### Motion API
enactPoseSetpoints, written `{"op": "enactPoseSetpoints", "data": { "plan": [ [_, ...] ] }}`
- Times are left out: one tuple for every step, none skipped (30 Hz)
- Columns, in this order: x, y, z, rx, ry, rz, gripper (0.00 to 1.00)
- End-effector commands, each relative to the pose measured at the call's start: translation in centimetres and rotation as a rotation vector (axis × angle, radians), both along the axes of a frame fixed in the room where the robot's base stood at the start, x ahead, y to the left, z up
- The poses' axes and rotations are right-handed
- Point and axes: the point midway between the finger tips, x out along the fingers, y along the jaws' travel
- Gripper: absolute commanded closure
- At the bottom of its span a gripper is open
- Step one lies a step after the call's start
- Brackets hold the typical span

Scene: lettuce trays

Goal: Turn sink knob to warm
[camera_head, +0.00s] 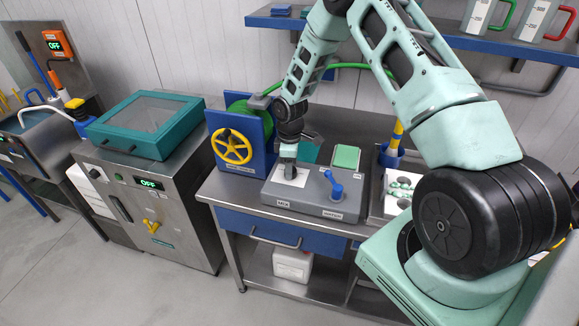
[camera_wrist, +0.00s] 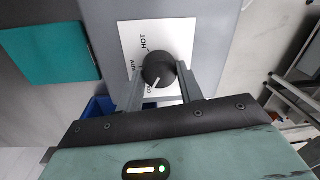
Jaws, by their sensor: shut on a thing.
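The sink knob (camera_wrist: 157,68) is round and black with a white pointer line, on a white label plate (camera_wrist: 134,38) marked HOT, a partly hidden word ending in "ARM", and one starting with "CO". The pointer line lies toward the "CO" word, at the lower side of the knob in the wrist view. My gripper (camera_wrist: 160,78) has one finger on each side of the knob and is shut on it. In the head view my gripper (camera_head: 288,170) points down at the white plate on the grey box (camera_head: 313,199); there the knob is hidden.
A blue lever (camera_head: 335,186) stands right of my gripper on the same box. A blue reel unit with a yellow wheel (camera_head: 232,147) stands close on the left. A blue shelf (camera_head: 465,38) hangs above.

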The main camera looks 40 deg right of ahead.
Motion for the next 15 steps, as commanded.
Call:
{"op": "enactPoseSetpoints", "data": {
  "plan": [
    [0.02, 0.01, 0.01, 0.001, 0.0, -0.005, 0.86],
    [0.02, -0.01, 0.0, 0.0, 0.0, -0.01, 0.86],
    [0.03, -0.01, -0.02, -0.001, -0.001, -0.018, 0.86],
    [0.04, -0.02, -0.03, 0.0, -0.001, -0.025, 0.86],
    [0.03, -0.02, -0.04, -0.001, -0.001, -0.034, 0.86],
    [0.03, -0.03, -0.07, -0.001, -0.001, -0.05, 0.86],
    [0.03, -0.03, -0.09, -0.001, -0.001, -0.064, 0.86],
    [0.02, -0.02, -0.11, -0.001, -0.001, -0.079, 0.86],
    [0.02, -0.02, -0.15, -0.001, -0.001, -0.102, 0.86],
    [0.02, -0.02, -0.16, -0.001, -0.001, -0.121, 0.86],
    [0.03, -0.01, -0.18, 0.0, 0.0, -0.142, 0.86],
    [0.05, -0.02, -0.18, 0.0, -0.001, -0.172, 0.86],
    [0.06, -0.04, -0.18, 0.0, -0.001, -0.195, 0.86],
    [0.06, -0.04, -0.2, -0.001, -0.001, -0.223, 0.86],
    [0.07, -0.08, -0.22, -0.001, -0.001, -0.257, 0.86]
  ]
}}
